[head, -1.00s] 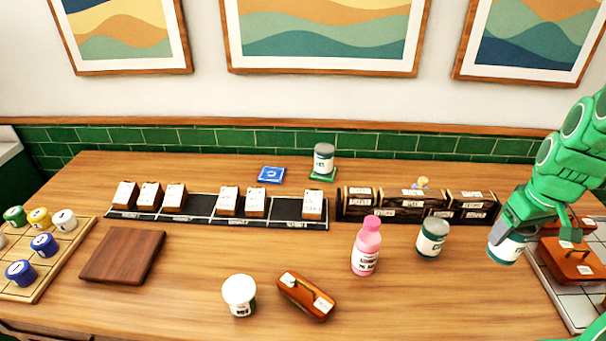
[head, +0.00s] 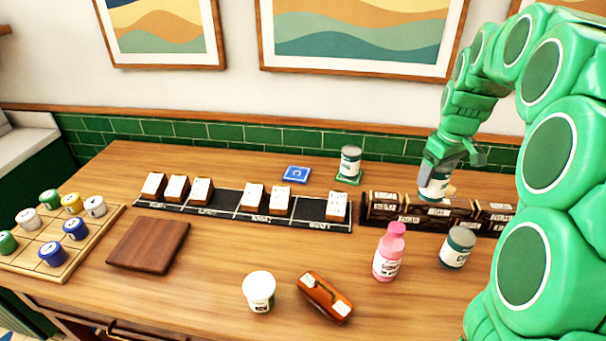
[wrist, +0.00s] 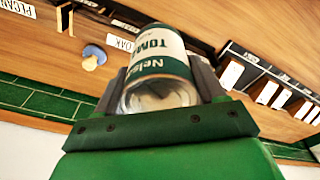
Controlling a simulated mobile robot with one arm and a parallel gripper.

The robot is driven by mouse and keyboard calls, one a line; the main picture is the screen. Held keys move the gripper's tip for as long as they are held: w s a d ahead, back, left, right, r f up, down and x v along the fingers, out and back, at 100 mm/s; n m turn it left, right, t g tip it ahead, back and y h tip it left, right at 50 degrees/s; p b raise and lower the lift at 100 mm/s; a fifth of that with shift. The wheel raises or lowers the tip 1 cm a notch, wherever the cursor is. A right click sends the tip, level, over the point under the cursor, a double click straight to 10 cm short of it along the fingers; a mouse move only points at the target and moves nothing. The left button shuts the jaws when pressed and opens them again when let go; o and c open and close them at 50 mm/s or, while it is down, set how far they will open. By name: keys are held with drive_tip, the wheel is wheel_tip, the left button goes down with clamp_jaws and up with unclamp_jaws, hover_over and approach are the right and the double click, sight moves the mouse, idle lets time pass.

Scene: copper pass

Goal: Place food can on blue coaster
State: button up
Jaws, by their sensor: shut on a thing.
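My gripper (head: 440,172) is shut on a food can (head: 434,187) with a white and dark green label, held above the dark wooden box row at the right. In the wrist view, the can (wrist: 162,50) sits between the two fingers of my gripper (wrist: 163,85), its label reading "Nels…" and "TOM…" upside down. The blue coaster (head: 296,174) lies flat and bare near the back of the table, to the left of the held can. A similar can (head: 350,160) stands on a green coaster (head: 347,181) between them.
A black rack (head: 235,217) with several white-labelled blocks lies in front of the coasters. The dark wooden boxes (head: 380,211) stand below the held can. A pink bottle (head: 388,255), another can (head: 457,248), a white tub (head: 259,290) and a brown case (head: 325,297) stand nearer.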

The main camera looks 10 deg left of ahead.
drive_tip(key=w+a+n, duration=0.3)
drive_tip(key=a, duration=1.4)
drive_tip(key=w+a+n, duration=0.3)
drive_tip(key=a, duration=1.3)
hover_over(295, 178)
wheel_tip(295, 178, down, 10)
drive_tip(key=shift+s+r+y, duration=0.15)
drive_tip(key=shift+s+y, duration=0.15)
drive_tip(key=shift+w+f, duration=0.15)
drive_tip(key=shift+f, duration=0.8)
drive_tip(key=shift+w+f, duration=0.1)
drive_tip(key=shift+f, duration=0.8)
drive_tip(key=shift+f, duration=0.1)
